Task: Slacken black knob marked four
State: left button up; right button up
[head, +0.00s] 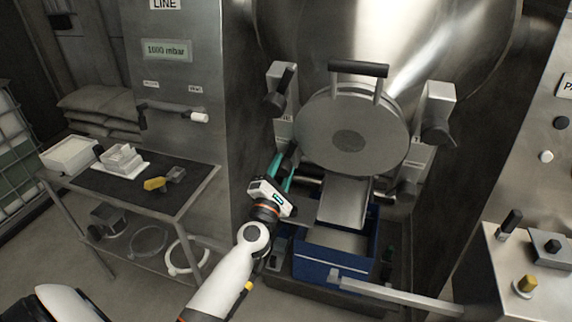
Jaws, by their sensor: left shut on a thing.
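A round steel hatch door (345,135) with a black top handle (358,68) is on the big vessel. Black clamp knobs sit around it: upper left (279,93), upper right (438,134) and lower right (405,193). My left gripper (283,170), with teal fingers, is at the hatch's lower left, shut on the lower left black knob, which is mostly hidden by the fingers. Small labels by the clamps are too small to read, so I cannot tell which knob is marked four. My right gripper is not in view.
A steel chute (344,200) slopes down below the hatch to a blue bin (315,266). A steel bar (395,294) crosses in front of it. A trolley (118,190) stands left, and a steel console (505,268) with knobs stands right.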

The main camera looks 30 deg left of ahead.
aim_at(281, 172)
pick_arm(q)
jog(key=n, duration=0.5)
jog(key=shift+n, duration=0.5)
jog(key=n, duration=0.5)
jog(key=shift+n, duration=0.4)
jog(key=shift+r, duration=0.1)
jog(key=o, duration=0.8)
jog(key=shift+o, duration=1.1)
jog(key=shift+w, duration=0.1)
jog(key=shift+b+v, duration=0.55)
jog(key=shift+v, duration=2)
